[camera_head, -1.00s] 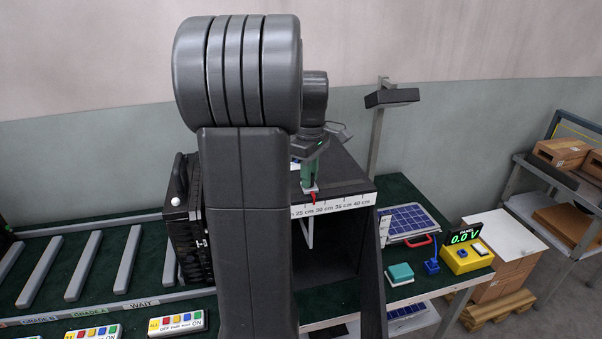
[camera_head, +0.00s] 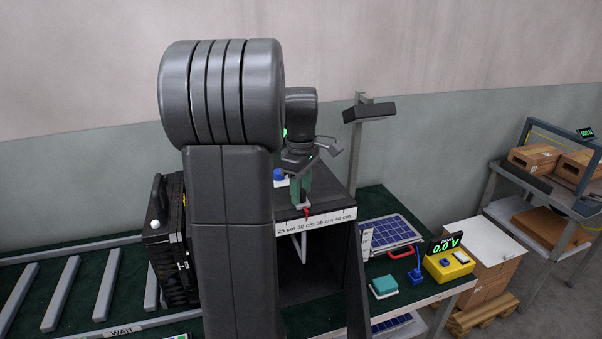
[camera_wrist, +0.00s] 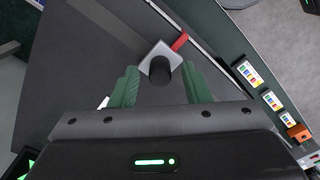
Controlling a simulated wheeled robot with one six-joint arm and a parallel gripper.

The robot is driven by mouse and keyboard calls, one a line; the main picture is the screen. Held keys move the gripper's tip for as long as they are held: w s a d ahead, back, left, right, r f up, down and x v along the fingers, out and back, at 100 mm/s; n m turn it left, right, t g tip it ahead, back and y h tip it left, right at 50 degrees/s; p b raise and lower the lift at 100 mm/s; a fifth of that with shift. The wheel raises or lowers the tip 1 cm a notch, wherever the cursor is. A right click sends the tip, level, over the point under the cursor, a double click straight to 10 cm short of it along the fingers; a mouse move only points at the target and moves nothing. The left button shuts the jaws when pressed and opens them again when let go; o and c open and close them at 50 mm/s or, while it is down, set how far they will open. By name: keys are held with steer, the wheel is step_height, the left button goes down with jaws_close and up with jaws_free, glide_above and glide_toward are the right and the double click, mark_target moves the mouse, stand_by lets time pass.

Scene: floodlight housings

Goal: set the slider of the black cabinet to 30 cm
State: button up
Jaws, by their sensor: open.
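The black cabinet (camera_head: 338,255) stands on the green bench, with a white scale strip (camera_head: 318,221) along its top front edge. The slider has a dark round knob on a silver block (camera_wrist: 150,64) with a red pointer (camera_wrist: 180,42). In the head view the red pointer (camera_head: 306,212) is at about the 30 cm label. My gripper (camera_wrist: 160,72) is open, with its green fingers on either side of the knob and gaps visible to both. In the head view my gripper (camera_head: 300,192) is above the cabinet top; my arm hides the scale's left part.
A black ribbed housing (camera_head: 170,240) stands left of my arm by the roller conveyor (camera_head: 60,290). Right of the cabinet are a solar panel (camera_head: 388,232), a teal block (camera_head: 383,287) and a yellow meter (camera_head: 448,265) reading 0.0 V. A lamp post (camera_head: 357,150) rises behind.

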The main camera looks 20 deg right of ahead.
step_height(320, 180, up, 13)
steer(key=shift+r, duration=0.2)
stand_by(0.4)
step_height(320, 180, down, 13)
steer(key=shift+f, duration=0.2)
steer(key=shift+a+f, duration=0.1)
steer(key=shift+f, duration=0.25)
steer(key=shift+a+r, duration=0.1)
steer(key=shift+a, duration=0.5)
steer(key=shift+d, duration=0.15)
